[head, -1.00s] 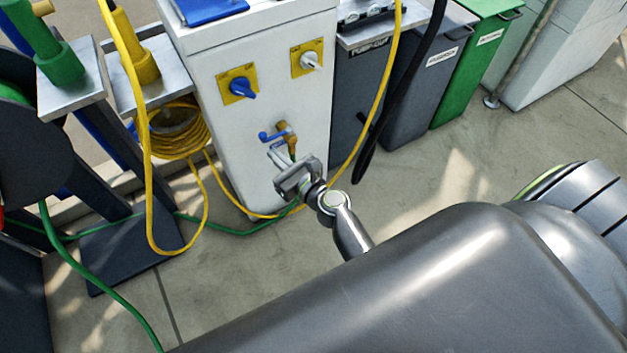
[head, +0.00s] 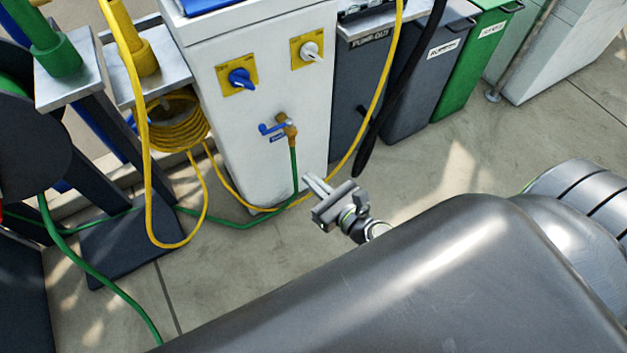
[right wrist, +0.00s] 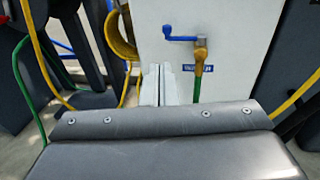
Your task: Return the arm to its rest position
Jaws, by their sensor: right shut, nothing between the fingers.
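My right gripper (head: 318,184) is in the lower middle of the head view, shut and empty, in free space in front of the white pedestal (head: 248,120). In the right wrist view its two fingers (right wrist: 159,85) lie together, pointing toward the pedestal. A brass tap (head: 288,130) with a blue lever (head: 268,128) sits on the pedestal's front, and a green hose (head: 294,170) hangs from it. The gripper is apart from the tap, which also shows in the right wrist view (right wrist: 200,55). My left gripper is not in view.
A yellow cable (head: 372,110) loops down past the pedestal, near a hanging black hose (head: 385,105). Coiled yellow cable (head: 178,122) hangs at left. Grey (head: 430,80) and green bins (head: 478,60) stand at the right. Concrete floor (head: 430,170) is open before them.

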